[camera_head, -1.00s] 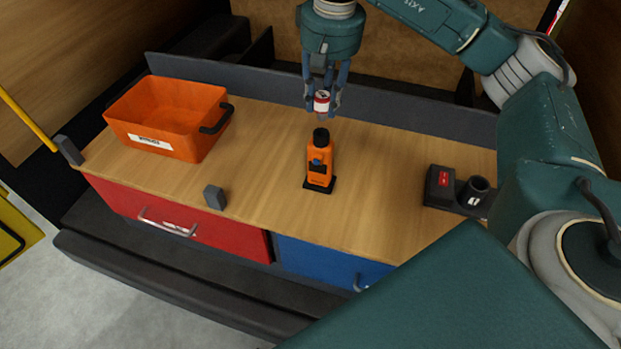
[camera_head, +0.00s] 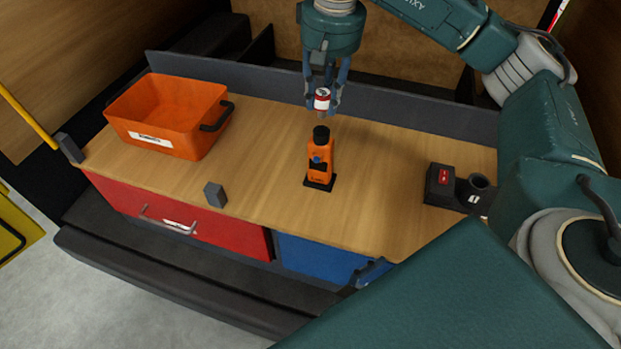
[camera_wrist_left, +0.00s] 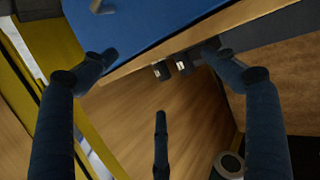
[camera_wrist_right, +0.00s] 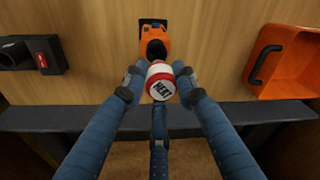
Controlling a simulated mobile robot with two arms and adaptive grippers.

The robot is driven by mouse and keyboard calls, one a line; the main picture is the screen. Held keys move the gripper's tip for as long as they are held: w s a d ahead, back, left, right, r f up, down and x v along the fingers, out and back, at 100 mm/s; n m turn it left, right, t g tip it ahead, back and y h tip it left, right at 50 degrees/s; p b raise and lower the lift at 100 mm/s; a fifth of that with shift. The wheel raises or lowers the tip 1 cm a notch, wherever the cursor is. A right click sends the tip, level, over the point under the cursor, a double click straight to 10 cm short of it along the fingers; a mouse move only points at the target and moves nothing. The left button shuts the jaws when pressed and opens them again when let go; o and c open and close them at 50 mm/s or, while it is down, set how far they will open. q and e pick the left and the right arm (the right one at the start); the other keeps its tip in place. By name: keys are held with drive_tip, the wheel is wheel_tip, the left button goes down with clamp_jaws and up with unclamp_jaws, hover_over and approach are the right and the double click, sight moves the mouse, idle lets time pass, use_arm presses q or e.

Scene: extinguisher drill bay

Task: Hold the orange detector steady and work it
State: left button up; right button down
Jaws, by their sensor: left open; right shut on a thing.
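The orange detector (camera_head: 319,165) stands upright on a small black base on the bench, with a black top and a blue button on its front. It also shows in the right wrist view (camera_wrist_right: 154,30). My right gripper (camera_head: 322,104) is shut on a red-and-white can (camera_head: 322,97), just behind and above the detector's black top. A small gap seems to separate them. The can's lettered end faces the right wrist camera (camera_wrist_right: 161,88). My left gripper (camera_wrist_left: 160,70) is open and empty, beside the bench's blue front. One fingertip seems to show by the blue drawer in the head view.
An orange bin (camera_head: 165,118) stands at the bench's left. A grey block (camera_head: 215,194) sits at the front edge. A black unit with a red switch (camera_head: 441,178) and a round cup (camera_head: 475,189) is at the right. Bare wood lies around the detector.

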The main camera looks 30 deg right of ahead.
sight(322, 161)
use_arm(q)
drive_tip(key=w+r+t, duration=0.1)
drive_tip(key=w+r, duration=0.1)
drive_tip(key=w, duration=0.2)
drive_tip(key=w+r+n+t+y, duration=0.1)
drive_tip(key=w+r, duration=0.1)
drive_tip(key=w, duration=0.2)
drive_tip(key=w+a+r+n+t, duration=0.1)
drive_tip(key=w+r, duration=0.1)
drive_tip(key=w, duration=0.2)
drive_tip(key=shift+w+r, duration=0.15)
drive_tip(key=shift+r, duration=0.1)
use_arm(e)
drive_tip(key=shift+d, duration=0.1)
use_arm(q)
drive_tip(key=w+a+r+n+t+y, duration=0.2)
drive_tip(key=w+a+r, duration=0.1)
drive_tip(key=w, duration=0.3)
drive_tip(key=w+a+r+n+t+y, duration=0.1)
drive_tip(key=w+a+r+n+t, duration=0.15)
drive_tip(key=w, duration=0.35)
drive_tip(key=shift+m, duration=0.45)
drive_tip(key=x, duration=1.1)
drive_tip(key=shift+w+d, duration=0.25)
drive_tip(key=shift+d, duration=0.1)
drive_tip(key=c, duration=1.7)
use_arm(e)
drive_tip(key=shift+f, duration=1.6)
drive_tip(key=shift+f, duration=1.6)
